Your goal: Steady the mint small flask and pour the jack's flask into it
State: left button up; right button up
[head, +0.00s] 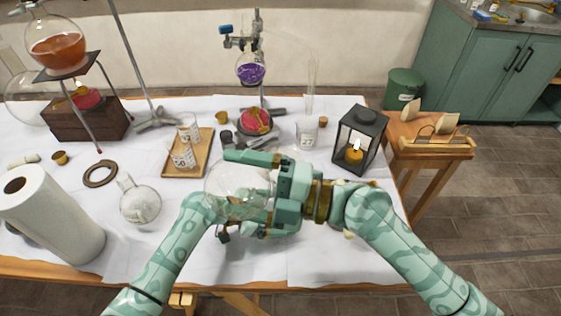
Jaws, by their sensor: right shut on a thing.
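A large clear round flask (236,190) is in front of me, between the fingers of my right gripper (240,193), which is shut on it. I cannot make out any liquid in this flask. My left arm reaches up from the lower left to the flask's left side. Its gripper is mostly hidden there, so I cannot tell whether it is open or shut. A smaller clear round flask (140,204) with a short neck stands on the white cloth to the left, apart from both grippers. No mint colour shows on either flask, so I cannot tell which is the mint small one.
A paper roll (58,220) and a cork ring (100,173) are at left. A wooden tray (203,160) holds beakers (183,156). Behind are a purple-filled flask (250,72) on a stand and a beaker (306,134). A lantern (360,140) stands right. The front cloth is clear.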

jog(key=shift+s+a+f+n+h, duration=0.15)
jog(key=shift+f+n+h, duration=0.1)
jog(key=shift+f+n, duration=0.45)
jog(key=shift+s+a+f+n+h, duration=0.15)
jog(key=shift+f+n+h, duration=0.1)
jog(key=shift+f+n, duration=0.4)
jog(key=shift+d+f+n+h, duration=0.1)
jog(key=shift+f+n+h, duration=0.3)
jog(key=shift+f+n, duration=0.4)
notch_tip(320, 180, down, 6)
jog(key=w+d+n+t+h, duration=0.1)
jog(key=n+t+h, duration=0.3)
jog(key=n, duration=0.7)
jog(key=shift+w+d+r+h, duration=0.15)
jog(key=shift+w+r+h, duration=0.1)
jog(key=shift+w+h, duration=0.45)
